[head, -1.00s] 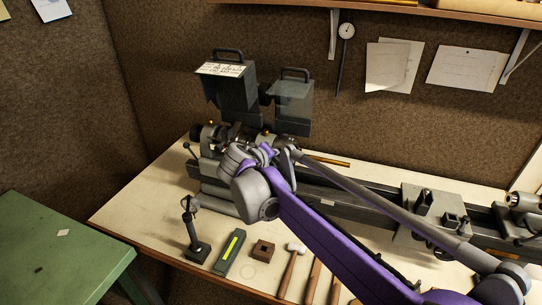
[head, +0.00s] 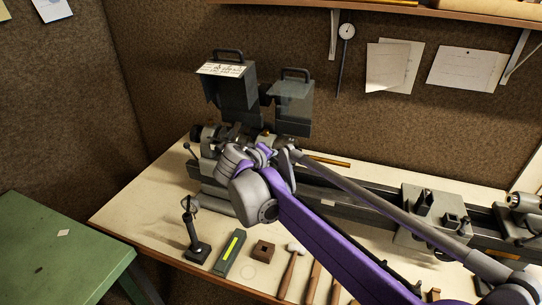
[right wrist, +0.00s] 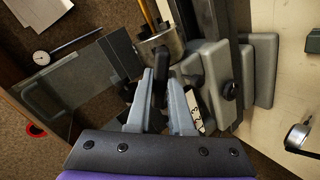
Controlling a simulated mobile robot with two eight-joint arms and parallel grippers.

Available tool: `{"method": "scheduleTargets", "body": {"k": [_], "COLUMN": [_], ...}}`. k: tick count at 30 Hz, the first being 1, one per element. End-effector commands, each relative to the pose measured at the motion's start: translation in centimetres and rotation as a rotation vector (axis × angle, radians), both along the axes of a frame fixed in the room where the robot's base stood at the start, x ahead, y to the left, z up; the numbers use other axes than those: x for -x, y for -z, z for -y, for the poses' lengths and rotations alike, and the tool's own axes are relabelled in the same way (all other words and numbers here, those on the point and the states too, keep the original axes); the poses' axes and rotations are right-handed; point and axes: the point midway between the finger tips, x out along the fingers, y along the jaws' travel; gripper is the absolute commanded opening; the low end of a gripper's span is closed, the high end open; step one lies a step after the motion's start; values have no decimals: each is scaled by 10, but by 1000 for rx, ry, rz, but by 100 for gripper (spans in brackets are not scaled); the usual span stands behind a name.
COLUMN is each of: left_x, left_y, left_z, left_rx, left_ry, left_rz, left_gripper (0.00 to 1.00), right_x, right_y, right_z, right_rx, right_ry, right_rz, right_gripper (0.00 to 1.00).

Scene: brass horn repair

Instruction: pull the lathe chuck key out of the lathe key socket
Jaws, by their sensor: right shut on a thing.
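The lathe (head: 345,205) stretches across the bench. Its headstock end (head: 208,140) is at the left, partly hidden behind my right wrist. In the right wrist view my right gripper (right wrist: 162,76) has its two grey fingers closed on a dark upright piece, the lathe chuck key (right wrist: 159,92). The key's far end meets the steel chuck (right wrist: 160,46), where the key socket is hidden from view. I cannot tell how deep the key sits. In the head view the gripper's fingers and the key are hidden by my arm. My left gripper is in neither view.
Two raised guards (head: 232,88) stand behind the headstock. A brass rod (right wrist: 150,14) runs out past the chuck. An upright stand (head: 192,230), a green-and-yellow box (head: 230,252), a brown block (head: 263,249) and a hammer (head: 291,262) lie along the bench front.

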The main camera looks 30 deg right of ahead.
Motion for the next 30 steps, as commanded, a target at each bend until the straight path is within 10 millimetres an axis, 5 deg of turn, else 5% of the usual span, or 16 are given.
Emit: {"method": "scheduleTargets", "body": {"k": [30], "left_x": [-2], "left_y": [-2], "left_z": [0], "left_rx": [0], "left_ry": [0], "left_rz": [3], "left_gripper": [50], "right_x": [19], "right_y": [-20], "right_z": [-23], "right_rx": [0], "right_ry": [-1], "right_rz": [1], "right_gripper": [0]}}
